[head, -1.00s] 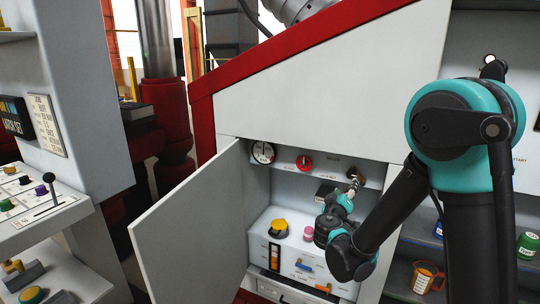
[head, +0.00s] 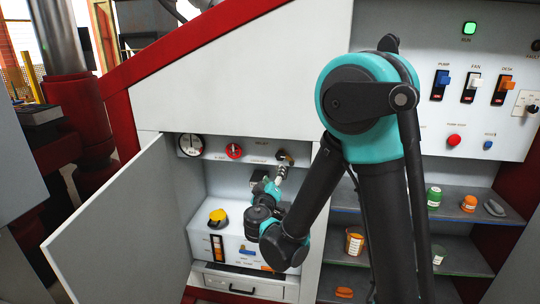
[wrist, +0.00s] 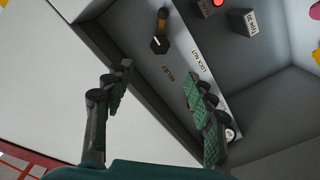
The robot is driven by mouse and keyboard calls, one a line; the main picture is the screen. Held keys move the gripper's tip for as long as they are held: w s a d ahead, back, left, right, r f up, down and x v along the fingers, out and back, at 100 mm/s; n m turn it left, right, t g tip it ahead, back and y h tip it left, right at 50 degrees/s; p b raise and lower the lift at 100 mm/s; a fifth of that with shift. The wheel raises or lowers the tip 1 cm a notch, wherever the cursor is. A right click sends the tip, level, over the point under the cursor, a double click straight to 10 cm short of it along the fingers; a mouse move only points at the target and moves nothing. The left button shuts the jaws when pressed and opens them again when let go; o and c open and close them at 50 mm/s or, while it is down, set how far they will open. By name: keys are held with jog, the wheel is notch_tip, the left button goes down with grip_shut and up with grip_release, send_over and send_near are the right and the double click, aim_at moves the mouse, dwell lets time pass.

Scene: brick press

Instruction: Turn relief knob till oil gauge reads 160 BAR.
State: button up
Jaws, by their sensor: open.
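The oil gauge (head: 190,145) is a white round dial at the upper left inside the open cabinet; its reading is too small to tell. A dark and brass fitting (head: 285,157) sits on the same panel at the right. In the wrist view a brass stem with a dark hexagonal head (wrist: 160,43) stands near the labels RELIEF and LOCK NUT. My gripper (head: 281,172) is just below and in front of the fitting. In the wrist view my gripper (wrist: 157,98) is open and empty, its green-padded fingers apart, with the fitting beyond them.
The cabinet door (head: 115,225) stands open at the left. A red knob (head: 233,151) is between gauge and fitting. Below are a yellow-capped tank (head: 217,217) and a drawer (head: 245,285). Shelves with jars (head: 434,197) and a switch panel (head: 490,135) lie right.

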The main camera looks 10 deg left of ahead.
aim_at(280, 156)
jog(key=w, duration=1.6)
jog(key=shift+w+d, duration=0.25)
jog(key=shift+d, duration=0.05)
jog(key=shift+c, duration=0.4)
jog(key=c, duration=1.1)
jog(key=shift+n, duration=1.4)
jog(key=o, duration=1.2)
jog(key=shift+s, duration=0.15)
jog(key=s, duration=1.1)
jog(key=shift+s+a, duration=0.25)
jog(key=shift+s, duration=0.15)
